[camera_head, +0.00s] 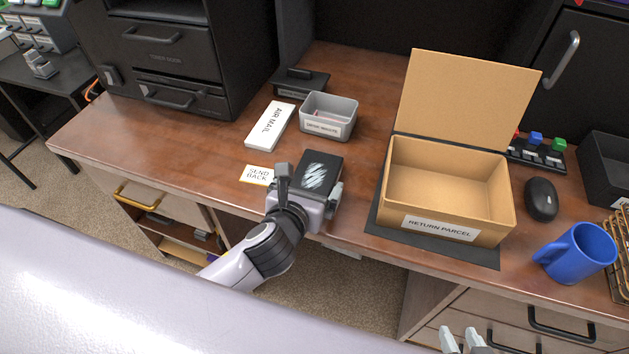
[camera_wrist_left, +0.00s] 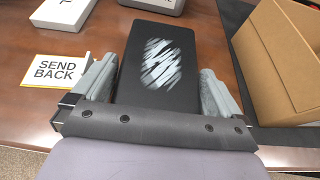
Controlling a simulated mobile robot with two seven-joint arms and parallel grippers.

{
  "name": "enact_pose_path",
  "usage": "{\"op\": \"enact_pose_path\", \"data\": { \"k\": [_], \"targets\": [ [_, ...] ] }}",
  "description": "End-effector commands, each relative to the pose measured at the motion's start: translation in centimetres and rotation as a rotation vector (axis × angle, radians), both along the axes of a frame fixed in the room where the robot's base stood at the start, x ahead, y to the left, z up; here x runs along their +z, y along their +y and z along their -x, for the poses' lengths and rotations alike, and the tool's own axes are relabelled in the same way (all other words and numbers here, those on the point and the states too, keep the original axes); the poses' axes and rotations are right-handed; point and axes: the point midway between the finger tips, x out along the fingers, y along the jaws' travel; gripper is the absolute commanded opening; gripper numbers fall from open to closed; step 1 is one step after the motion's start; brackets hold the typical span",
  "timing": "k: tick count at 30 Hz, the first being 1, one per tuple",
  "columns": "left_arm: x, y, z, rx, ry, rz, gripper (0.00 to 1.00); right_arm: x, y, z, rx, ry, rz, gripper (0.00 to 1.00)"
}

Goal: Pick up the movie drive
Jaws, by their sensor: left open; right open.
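The movie drive seems to be the black box with a white scribbled patch (camera_head: 319,172) on the desk, left of the parcel box; its label is not readable. It also shows in the left wrist view (camera_wrist_left: 160,62). My left gripper (camera_head: 307,190) is open at its near end. In the left wrist view my left gripper's fingers (camera_wrist_left: 158,95) stand on both sides of the box's near part, with a gap on each side. My right gripper (camera_head: 462,340) shows only its fingertips at the bottom edge, open and empty, away from the box.
A yellow-edged "SEND BACK" card (camera_head: 257,175) lies left of the gripper. A white "AIR MAIL" box (camera_head: 270,125) and a grey bin (camera_head: 329,116) lie behind. An open cardboard "RETURN PARCEL" box (camera_head: 447,226) on a dark mat, a mouse (camera_head: 541,199) and a blue mug (camera_head: 577,253) stand right.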

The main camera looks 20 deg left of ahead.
Motion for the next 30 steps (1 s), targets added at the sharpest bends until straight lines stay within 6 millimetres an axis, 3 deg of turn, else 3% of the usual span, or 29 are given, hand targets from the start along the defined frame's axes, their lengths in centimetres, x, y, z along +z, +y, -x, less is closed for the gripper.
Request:
{"op": "enact_pose_path", "data": {
  "k": [3,11,18,30],
  "targets": [
    [-0.4,0.0,-0.9,0.000,0.000,0.001,1.00,-0.1,0.1,0.0,0.001,-0.001,-0.002,0.43],
    [-0.4,0.0,-1.0,-0.001,0.001,0.001,1.00,0.0,0.1,-0.1,0.002,-0.003,-0.002,0.43],
    [-0.4,0.0,-1.0,-0.001,0.001,0.001,0.25,0.1,0.1,-0.2,0.003,-0.004,-0.002,0.43],
    [0.8,-0.1,-1.1,-0.002,-0.010,0.003,0.24,0.5,0.0,-0.2,0.003,-0.006,-0.001,0.43]
  ]
}}
